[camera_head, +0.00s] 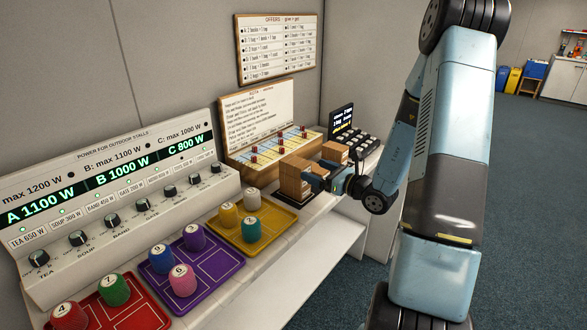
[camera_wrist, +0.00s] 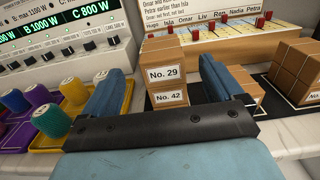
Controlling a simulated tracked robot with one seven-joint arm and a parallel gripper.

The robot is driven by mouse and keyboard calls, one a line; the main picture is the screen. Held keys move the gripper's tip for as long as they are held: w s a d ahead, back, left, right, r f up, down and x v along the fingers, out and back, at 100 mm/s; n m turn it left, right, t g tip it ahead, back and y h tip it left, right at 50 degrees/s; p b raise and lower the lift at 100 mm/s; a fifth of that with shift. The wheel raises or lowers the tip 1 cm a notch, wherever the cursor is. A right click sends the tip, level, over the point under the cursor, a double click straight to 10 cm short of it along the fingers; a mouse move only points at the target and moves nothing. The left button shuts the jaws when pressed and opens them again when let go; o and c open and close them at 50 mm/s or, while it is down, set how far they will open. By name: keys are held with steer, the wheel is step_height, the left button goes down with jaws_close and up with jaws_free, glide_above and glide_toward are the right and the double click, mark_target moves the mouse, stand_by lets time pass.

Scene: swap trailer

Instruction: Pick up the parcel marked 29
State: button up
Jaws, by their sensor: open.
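The parcel marked No. 29 (camera_wrist: 166,74) is a small brown box with a white label. In the wrist view it sits on top of another brown parcel, marked No. 42 (camera_wrist: 168,98). My gripper (camera_wrist: 162,66) is open, with one blue finger to the left of the stack and one to the right. Free space shows between each finger and the parcel; I cannot tell how far forward the tips reach. In the head view my gripper (camera_head: 322,178) is at the stack of brown parcels (camera_head: 292,181), which it partly hides.
More brown parcels (camera_wrist: 295,68) stand to the right on a dark mat. Behind is a board with red pegs (camera_head: 272,146). To the left are a yellow tray (camera_head: 268,243), a purple tray (camera_head: 226,268) and a red tray (camera_head: 142,314) with coloured cylinders. A power panel (camera_head: 125,205) stands behind them.

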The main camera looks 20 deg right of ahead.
mark_target(284, 158)
steer(key=shift+x, duration=4.7)
steer(key=shift+c, duration=0.3)
steer(key=c, duration=1.1)
